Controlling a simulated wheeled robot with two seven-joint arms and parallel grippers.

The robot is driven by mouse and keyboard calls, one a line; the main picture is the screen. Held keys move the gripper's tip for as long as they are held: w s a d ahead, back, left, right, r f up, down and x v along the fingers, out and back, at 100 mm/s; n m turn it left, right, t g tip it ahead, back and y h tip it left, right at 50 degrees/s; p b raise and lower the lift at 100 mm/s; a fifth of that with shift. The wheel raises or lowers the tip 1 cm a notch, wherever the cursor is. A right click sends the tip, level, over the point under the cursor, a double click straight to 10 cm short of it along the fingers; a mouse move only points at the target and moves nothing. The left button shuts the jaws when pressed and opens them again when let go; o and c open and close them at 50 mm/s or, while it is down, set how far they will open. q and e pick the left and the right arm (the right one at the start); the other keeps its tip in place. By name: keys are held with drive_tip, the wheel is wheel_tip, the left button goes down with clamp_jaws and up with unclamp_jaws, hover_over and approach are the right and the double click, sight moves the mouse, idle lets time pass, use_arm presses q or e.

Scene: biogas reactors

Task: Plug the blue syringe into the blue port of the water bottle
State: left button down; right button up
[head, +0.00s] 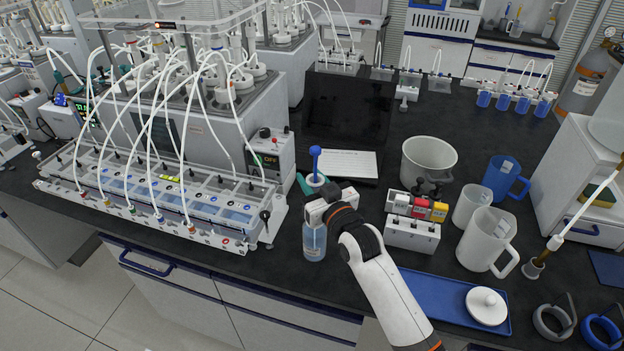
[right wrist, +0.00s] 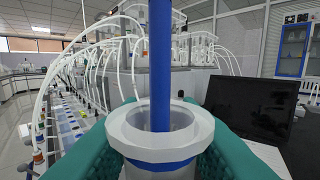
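The blue syringe (head: 315,163) stands upright in my right gripper (head: 316,186), its blue plunger rod pointing up. In the right wrist view the syringe's white flange (right wrist: 160,132) and blue rod fill the middle, with green finger pads close on both sides of the barrel. My right gripper is shut on the syringe. The water bottle (head: 314,243), clear with pale blue liquid, stands near the bench's front edge, below the gripper in the head view. The gripper hides its top, so its blue port and any contact with the syringe tip cannot be seen. My left gripper is not in view.
The reactor unit with tubes and a long rack (head: 150,205) stands left. A grey holder with coloured blocks (head: 412,236), a beaker (head: 428,162), jugs and a blue tray (head: 452,300) stand right. A dark laptop (head: 345,108) and white paper (head: 348,164) lie behind.

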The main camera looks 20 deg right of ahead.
drive_tip(key=o, duration=0.4)
drive_tip(key=s+b, duration=0.1)
drive_tip(key=s, duration=0.3)
drive_tip(key=s+d+b, duration=0.1)
drive_tip(key=s, duration=0.3)
drive_tip(key=s+d+b, duration=0.1)
drive_tip(key=s, duration=0.2)
drive_tip(key=shift+s+d+f, duration=0.2)
drive_tip(key=shift+s, duration=0.2)
